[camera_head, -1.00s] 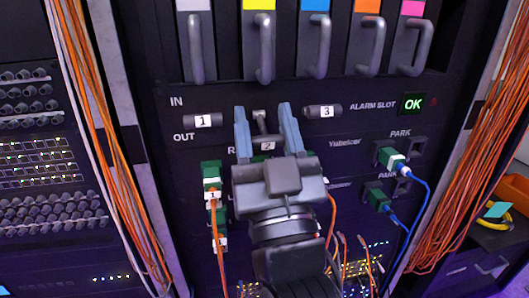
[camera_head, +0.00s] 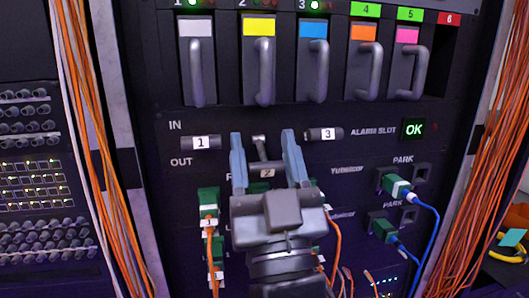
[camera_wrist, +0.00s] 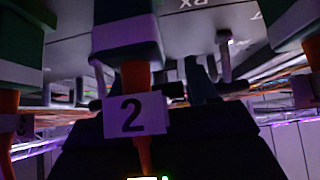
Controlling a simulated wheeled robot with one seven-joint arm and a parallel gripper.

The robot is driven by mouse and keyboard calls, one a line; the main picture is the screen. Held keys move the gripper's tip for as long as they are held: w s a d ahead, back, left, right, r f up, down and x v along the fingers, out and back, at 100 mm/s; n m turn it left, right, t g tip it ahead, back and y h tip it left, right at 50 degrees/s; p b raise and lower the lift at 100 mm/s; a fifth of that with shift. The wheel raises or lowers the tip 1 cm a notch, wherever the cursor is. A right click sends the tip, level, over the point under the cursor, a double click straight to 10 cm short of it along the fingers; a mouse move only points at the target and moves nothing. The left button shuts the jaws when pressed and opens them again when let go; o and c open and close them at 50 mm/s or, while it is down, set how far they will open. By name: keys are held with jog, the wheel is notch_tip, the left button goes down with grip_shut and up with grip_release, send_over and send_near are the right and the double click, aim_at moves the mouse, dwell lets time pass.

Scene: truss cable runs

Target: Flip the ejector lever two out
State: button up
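Ejector lever two (camera_head: 259,142) is a short grey lever with a label "2" in the middle of the dark panel. Its stem and knob show between the two blue fingers of my gripper (camera_head: 262,134). The fingers are open, one at each side of the lever. I cannot tell whether either touches it. My gripper's body hides the panel below. Lever one (camera_head: 200,143) stands to the left and lever three (camera_head: 324,134) to the right. The wrist view shows a cable tag "2" (camera_wrist: 133,115) on an orange cable close to the camera; the lever is not clear there.
Green connectors with orange cables (camera_head: 208,203) hang at the left of my gripper. Parked green connectors with blue cables (camera_head: 394,185) sit at the right. Module handles (camera_head: 262,70) stick out above. Cable bundles (camera_head: 83,130) run down both sides.

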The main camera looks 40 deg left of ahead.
aim_at(268, 173)
jog(key=shift+o, duration=1)
jog(key=shift+b+v, duration=1.6)
jog(key=shift+v, duration=2.3)
